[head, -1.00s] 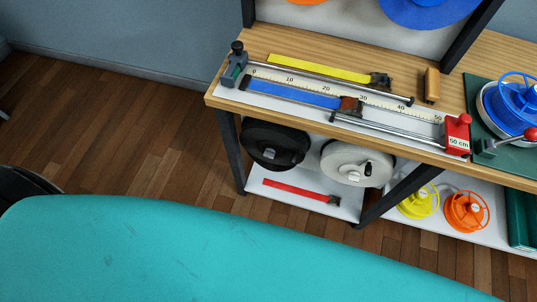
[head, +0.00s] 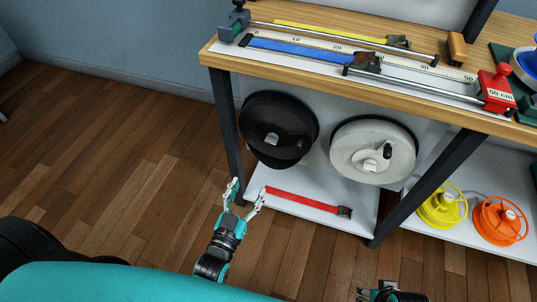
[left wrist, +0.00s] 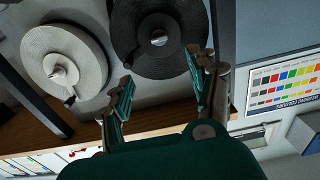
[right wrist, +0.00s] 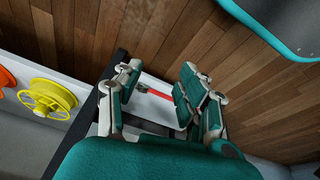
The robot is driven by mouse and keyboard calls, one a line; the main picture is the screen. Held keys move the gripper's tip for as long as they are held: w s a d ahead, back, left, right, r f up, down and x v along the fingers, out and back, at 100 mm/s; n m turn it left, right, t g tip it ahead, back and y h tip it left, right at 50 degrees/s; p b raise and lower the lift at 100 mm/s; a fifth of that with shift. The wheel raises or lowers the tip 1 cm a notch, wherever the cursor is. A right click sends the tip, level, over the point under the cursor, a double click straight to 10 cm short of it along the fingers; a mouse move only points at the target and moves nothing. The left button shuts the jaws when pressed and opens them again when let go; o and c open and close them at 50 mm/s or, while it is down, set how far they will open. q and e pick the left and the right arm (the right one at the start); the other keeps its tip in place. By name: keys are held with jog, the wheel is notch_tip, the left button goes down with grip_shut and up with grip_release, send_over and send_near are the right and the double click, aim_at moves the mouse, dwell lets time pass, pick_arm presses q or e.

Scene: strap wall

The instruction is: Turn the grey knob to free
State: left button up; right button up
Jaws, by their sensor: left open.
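A light grey knob (head: 272,138) sits at the middle of a black reel (head: 293,110) under the bench top; it also shows in the left wrist view (left wrist: 158,38). A white reel (head: 345,140) beside it has a pale hub knob (head: 370,165) and a black crank handle. I cannot tell any knob's setting. My left gripper (head: 248,190) is open and empty, low and in front of the black reel, apart from it; in the left wrist view its fingers (left wrist: 160,72) point toward the reels. My right gripper (right wrist: 157,82) is open and empty, low at the bottom edge in the head view.
A wooden bench top (head: 300,75) overhangs the reels and carries a measuring rail with straps. A black leg (head: 228,125) stands left of the black reel, and a slanted one (head: 425,185) right of the white reel. A red strap (head: 300,200) lies on the lower shelf (head: 345,225).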

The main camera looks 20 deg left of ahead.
aim_at(270, 142)
pick_arm(q)
jog(key=w+b, duration=0.1)
jog(key=w, duration=0.9)
jog(key=w+b, duration=0.1)
jog(key=w, duration=0.5)
jog(key=shift+d+f+b, duration=0.1)
jog(key=shift+d+b, duration=0.15)
jog(key=shift+b, duration=0.05)
jog(key=shift+w, duration=0.65)
pick_arm(e)
jog(key=v, duration=0.8)
jog(key=shift+w+r+t, duration=0.25)
jog(key=shift+r+t, duration=0.05)
jog(key=shift+r, duration=0.05)
pick_arm(q)
jog(key=shift+c, duration=0.4)
pick_arm(e)
jog(key=shift+d, duration=0.15)
pick_arm(q)
jog(key=c, duration=1.1)
